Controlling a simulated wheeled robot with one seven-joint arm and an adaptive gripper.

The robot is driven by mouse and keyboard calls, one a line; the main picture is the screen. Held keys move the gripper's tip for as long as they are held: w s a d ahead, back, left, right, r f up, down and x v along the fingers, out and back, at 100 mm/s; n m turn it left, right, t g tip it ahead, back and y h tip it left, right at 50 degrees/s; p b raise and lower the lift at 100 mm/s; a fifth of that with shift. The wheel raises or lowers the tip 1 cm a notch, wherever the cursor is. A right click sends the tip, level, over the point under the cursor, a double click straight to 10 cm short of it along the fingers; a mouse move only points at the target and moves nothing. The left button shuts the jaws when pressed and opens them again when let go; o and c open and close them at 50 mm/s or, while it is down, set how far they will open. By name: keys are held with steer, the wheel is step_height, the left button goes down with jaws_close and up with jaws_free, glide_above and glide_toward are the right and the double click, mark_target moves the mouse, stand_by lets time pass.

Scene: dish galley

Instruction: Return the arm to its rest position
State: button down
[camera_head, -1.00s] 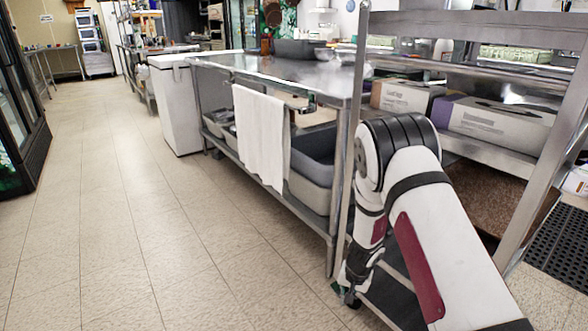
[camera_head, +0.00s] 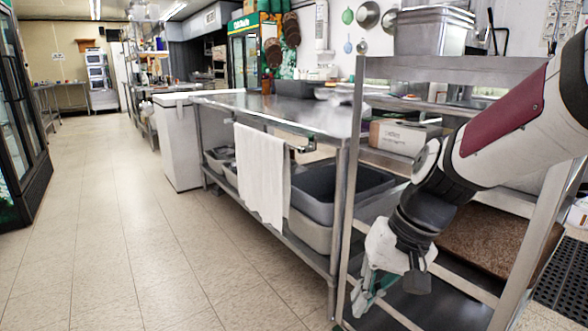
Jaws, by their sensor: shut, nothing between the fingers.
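My gripper (camera_head: 366,290) hangs at the lower right of the head view, at the end of my white, black and dark red arm. It points down in front of the metal shelf rack. Its fingers look small and dark green here; they are shut with nothing between them. The arm comes in from the right edge, bends at the black wrist and covers part of the rack's shelves.
The metal rack (camera_head: 352,200) stands close behind my gripper. Left of it is a steel table (camera_head: 285,108) with a white towel (camera_head: 262,172) on its rail and grey tubs (camera_head: 312,232) below. A white bin (camera_head: 180,145) stands further back. The tiled floor (camera_head: 120,240) at left is clear.

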steer(key=s+d+r+h, duration=0.2)
steer(key=s+d, duration=0.2)
steer(key=s, duration=0.8)
steer(key=s+d+r+h, duration=0.2)
steer(key=s+d, duration=0.2)
steer(key=s, duration=0.8)
step_height(320, 180, up, 38)
steer(key=t+p, duration=0.3)
steer(key=p, duration=3.2)
steer(key=shift+f+n, duration=0.25)
steer(key=shift+n, duration=0.15)
steer(key=shift+d, duration=0.1)
